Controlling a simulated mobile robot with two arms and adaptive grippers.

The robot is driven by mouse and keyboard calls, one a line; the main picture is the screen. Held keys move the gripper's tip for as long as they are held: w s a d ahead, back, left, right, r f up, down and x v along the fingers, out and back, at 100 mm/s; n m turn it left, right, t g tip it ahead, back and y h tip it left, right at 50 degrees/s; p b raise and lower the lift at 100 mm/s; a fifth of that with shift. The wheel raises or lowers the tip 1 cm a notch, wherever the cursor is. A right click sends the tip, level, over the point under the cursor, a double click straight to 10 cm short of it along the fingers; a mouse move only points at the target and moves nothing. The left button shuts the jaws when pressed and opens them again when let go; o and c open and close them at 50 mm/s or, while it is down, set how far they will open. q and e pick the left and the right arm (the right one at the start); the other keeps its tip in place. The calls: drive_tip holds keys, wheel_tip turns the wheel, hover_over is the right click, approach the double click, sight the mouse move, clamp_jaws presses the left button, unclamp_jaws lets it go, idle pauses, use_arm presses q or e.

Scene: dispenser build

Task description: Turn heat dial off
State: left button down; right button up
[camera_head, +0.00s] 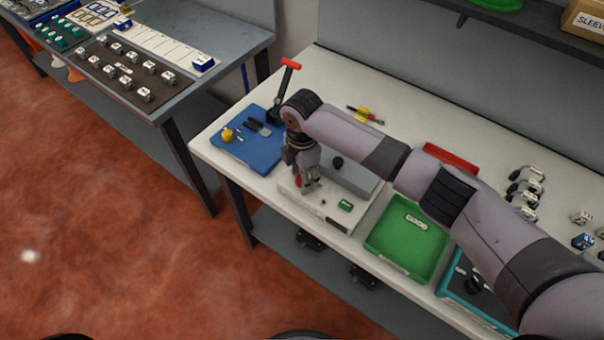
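A low white and grey device (352,181) stands on the white bench, with a round black knob (337,162) on its grey part. A small green part (345,205) sits on its white front. I cannot tell for sure which part is the heat dial; another dark knob (474,284) is on a teal-edged unit at the lower right. My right gripper (311,186) points down over the device's white left part, left of the black knob and apart from it. Its fingers are close together, too small to tell whether open. A red part (298,181) shows beside the fingers. My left gripper is out of view.
A blue mat (250,150) with small tools lies left of the device. A red-handled upright lever (284,88) stands behind it. A green tray (388,243) is to the right, partly behind my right arm. Mug-like parts stand farther right. Another table (230,45) is at upper left.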

drive_tip(key=shift+r, duration=0.1)
wheel_tip(320, 180, up, 12)
idle(0.6)
